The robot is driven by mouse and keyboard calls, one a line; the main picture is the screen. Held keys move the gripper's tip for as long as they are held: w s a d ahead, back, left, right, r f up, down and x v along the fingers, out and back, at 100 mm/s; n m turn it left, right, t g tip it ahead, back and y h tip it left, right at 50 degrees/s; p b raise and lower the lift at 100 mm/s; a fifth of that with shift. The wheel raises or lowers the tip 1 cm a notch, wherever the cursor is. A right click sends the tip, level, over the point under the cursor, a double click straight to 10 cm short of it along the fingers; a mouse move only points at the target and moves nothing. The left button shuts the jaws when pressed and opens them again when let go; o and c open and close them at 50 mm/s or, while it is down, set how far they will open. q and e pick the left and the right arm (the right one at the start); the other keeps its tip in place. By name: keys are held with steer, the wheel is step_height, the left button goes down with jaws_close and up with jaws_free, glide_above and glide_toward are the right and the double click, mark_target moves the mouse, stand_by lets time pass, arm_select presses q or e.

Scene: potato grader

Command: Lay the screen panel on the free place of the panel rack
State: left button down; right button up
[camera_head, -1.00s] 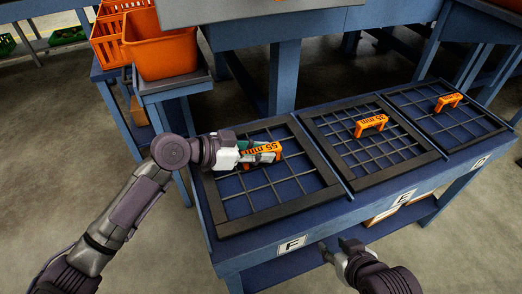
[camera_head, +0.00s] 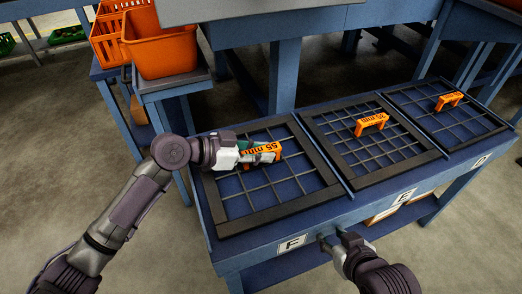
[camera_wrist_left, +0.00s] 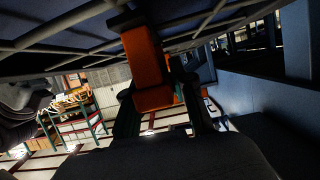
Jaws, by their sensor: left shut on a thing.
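The screen panel (camera_head: 250,214), a dark square frame with a wide grid, is over the leftmost place of the blue panel rack (camera_head: 282,250), marked F. It looks flat and lined up with that place; I cannot tell whether it bears fully on the rack. My left gripper (camera_head: 252,154) is shut on its orange handle (camera_head: 264,151), marked 55 mm. In the left wrist view the orange handle (camera_wrist_left: 146,65) is between the fingers, with the grid above it. My right gripper (camera_head: 332,238) is empty at the rack's front edge, its fingers apart.
Two more panels with orange handles lie on the rack, a middle one (camera_head: 343,160) and a right one (camera_head: 421,122). An orange crate (camera_head: 162,50) stands on a blue stand at the back left. A blue machine leg (camera_head: 284,78) rises behind the rack.

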arm_select(q)
steer(key=shift+r, duration=0.15)
steer(key=c, duration=0.9)
jaws_free()
steer(key=shift+f, duration=0.35)
steer(key=v, duration=1.2)
steer(key=shift+r, duration=0.2)
steer(key=shift+a, duration=0.1)
